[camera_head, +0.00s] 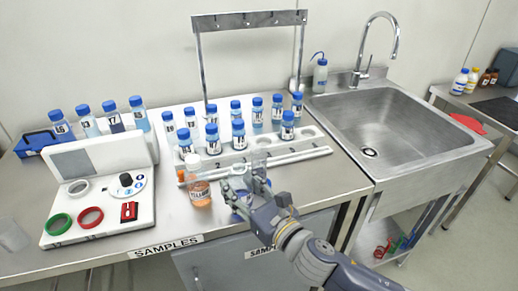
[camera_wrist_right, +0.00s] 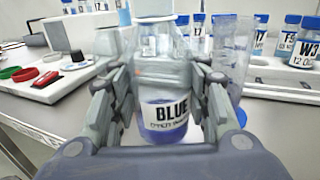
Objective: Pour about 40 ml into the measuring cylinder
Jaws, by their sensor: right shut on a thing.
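My right gripper (camera_head: 246,187) is shut on a clear bottle labelled BLUE (camera_wrist_right: 165,117), which holds blue liquid low down and looks roughly upright. A pale piece (camera_wrist_right: 152,8) shows at its top; I cannot tell whether it is a cap. In the head view the gripper hides most of this bottle. The clear measuring cylinder (camera_wrist_right: 232,60) stands just right of the bottle in the wrist view. In the head view the cylinder (camera_head: 259,162) is just behind the gripper, partly hidden. My left gripper is not in view.
A bottle of orange liquid (camera_head: 200,193) stands left of the gripper. A white rack (camera_head: 313,146) with several blue-capped bottles is behind. A white instrument (camera_head: 100,190) is at left, a sink (camera_head: 395,125) at right. The bench's front edge is close.

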